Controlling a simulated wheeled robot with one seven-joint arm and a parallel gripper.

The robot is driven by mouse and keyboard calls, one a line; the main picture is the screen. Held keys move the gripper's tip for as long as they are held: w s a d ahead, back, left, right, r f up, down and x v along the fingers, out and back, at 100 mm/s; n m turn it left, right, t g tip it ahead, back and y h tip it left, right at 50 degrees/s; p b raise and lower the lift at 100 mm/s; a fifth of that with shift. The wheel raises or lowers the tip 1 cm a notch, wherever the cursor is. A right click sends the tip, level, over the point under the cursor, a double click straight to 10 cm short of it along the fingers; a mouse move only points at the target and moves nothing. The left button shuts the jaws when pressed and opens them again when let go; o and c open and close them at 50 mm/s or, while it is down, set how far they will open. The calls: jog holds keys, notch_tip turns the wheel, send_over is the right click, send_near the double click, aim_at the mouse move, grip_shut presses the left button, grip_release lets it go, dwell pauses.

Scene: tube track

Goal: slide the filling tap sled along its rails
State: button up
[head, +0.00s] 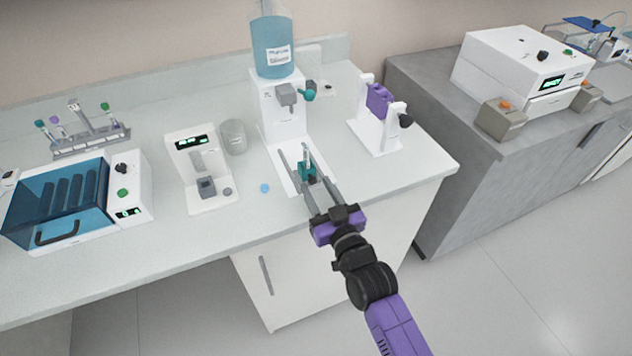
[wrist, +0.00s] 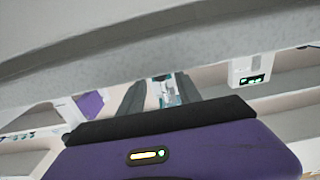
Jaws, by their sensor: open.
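The filling tap stand is white, with a blue liquid bottle (head: 272,47) on top and a grey tap with a teal knob (head: 309,95). At its base, a small teal sled (head: 307,170) with an upright tube sits on the white base plate (head: 287,182). My gripper (head: 299,169) reaches in from the front, its two grey fingers open on either side of the sled. In the wrist view the fingers (wrist: 160,95) stand apart with teal and clear parts between them. I cannot tell whether either finger touches the sled.
To the left are a white device with a display (head: 200,165), a glass beaker (head: 233,137) and a blue cap (head: 265,188). A white stand with a purple part (head: 378,98) is close on the right. The bench's front edge lies beneath my gripper.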

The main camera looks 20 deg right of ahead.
jog(key=shift+w, duration=0.95)
jog(key=shift+c, duration=0.2)
grip_shut()
dwell(0.6)
